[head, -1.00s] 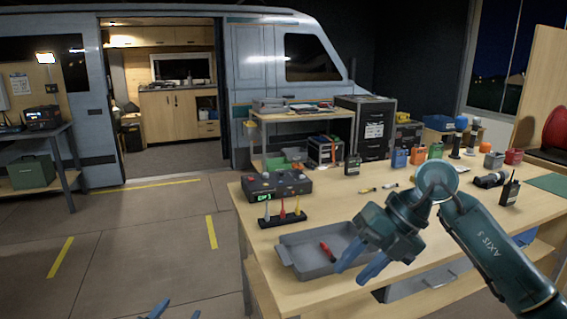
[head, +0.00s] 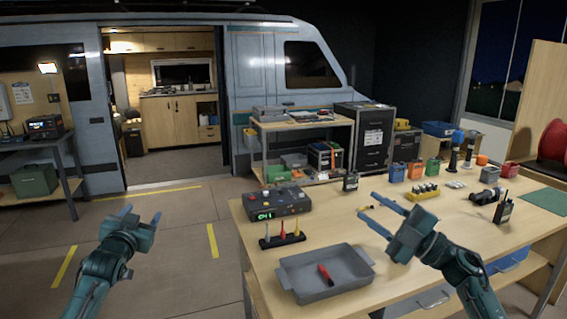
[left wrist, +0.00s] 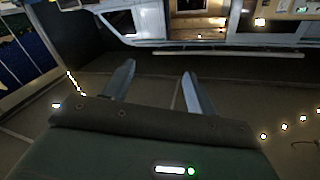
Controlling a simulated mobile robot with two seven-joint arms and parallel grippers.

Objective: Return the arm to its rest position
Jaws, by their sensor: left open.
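My left gripper (head: 141,213) is raised over open floor at the lower left of the head view, clear of the workbench. Its two fingers point up and stand apart, with nothing between them. In the left wrist view the left gripper's fingers (left wrist: 159,68) are also apart and empty, with floor beyond. My right gripper (head: 368,203) is over the workbench (head: 400,285), behind and right of the grey tray. Its fingers are apart and point left. A small yellow-tipped item shows near the fingertips; I cannot tell whether they touch it.
A grey tray (head: 290,282) holding a red item (head: 325,275) stands at the bench front. A radio (head: 506,207) and several bins are right and behind. The left floor is clear.

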